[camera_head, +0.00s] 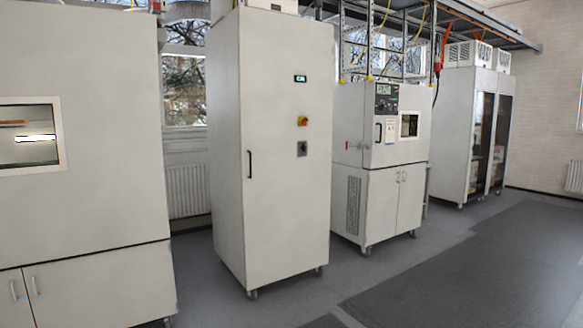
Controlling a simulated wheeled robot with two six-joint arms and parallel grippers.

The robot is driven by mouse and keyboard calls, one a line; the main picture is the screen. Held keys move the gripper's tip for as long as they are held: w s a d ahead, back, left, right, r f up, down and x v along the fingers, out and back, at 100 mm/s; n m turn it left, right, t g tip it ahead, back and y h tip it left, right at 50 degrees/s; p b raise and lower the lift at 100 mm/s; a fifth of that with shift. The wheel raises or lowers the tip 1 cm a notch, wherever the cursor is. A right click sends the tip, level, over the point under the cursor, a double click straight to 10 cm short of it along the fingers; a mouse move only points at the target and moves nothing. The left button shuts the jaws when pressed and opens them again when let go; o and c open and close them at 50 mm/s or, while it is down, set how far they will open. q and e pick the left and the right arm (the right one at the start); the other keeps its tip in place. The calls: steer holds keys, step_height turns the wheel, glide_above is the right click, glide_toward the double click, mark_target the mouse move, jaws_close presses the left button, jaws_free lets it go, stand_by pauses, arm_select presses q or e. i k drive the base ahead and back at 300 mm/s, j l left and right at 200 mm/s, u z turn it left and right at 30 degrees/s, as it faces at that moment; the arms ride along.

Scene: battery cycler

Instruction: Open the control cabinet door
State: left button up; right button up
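The control cabinet (285,210) is a tall pale grey-white box on casters, just left of the middle of the head view. Its door is shut and faces me, slightly to the right. A dark vertical handle (250,164) sits near the door's left edge at mid height. A small display (300,79), a red and yellow switch (303,121) and a dark rotary switch (302,148) sit on the upper right of the door. Neither of my grippers shows in the view.
A large cabinet with a window (100,180) stands at the near left. A test chamber (380,150) on casters stands to the right, with tall glass-doored cabinets (475,130) beyond. The grey floor (400,275) in front is clear. A radiator (187,190) is behind.

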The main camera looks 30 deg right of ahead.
mark_target(286, 196)
steer(key=i+l+z, duration=0.75)
steer(key=i+l, duration=0.15)
steer(key=i, duration=0.35)
steer(key=i+l+z, duration=0.25)
steer(key=i, duration=0.45)
steer(key=i+z, duration=0.2)
steer(key=i, duration=0.55)
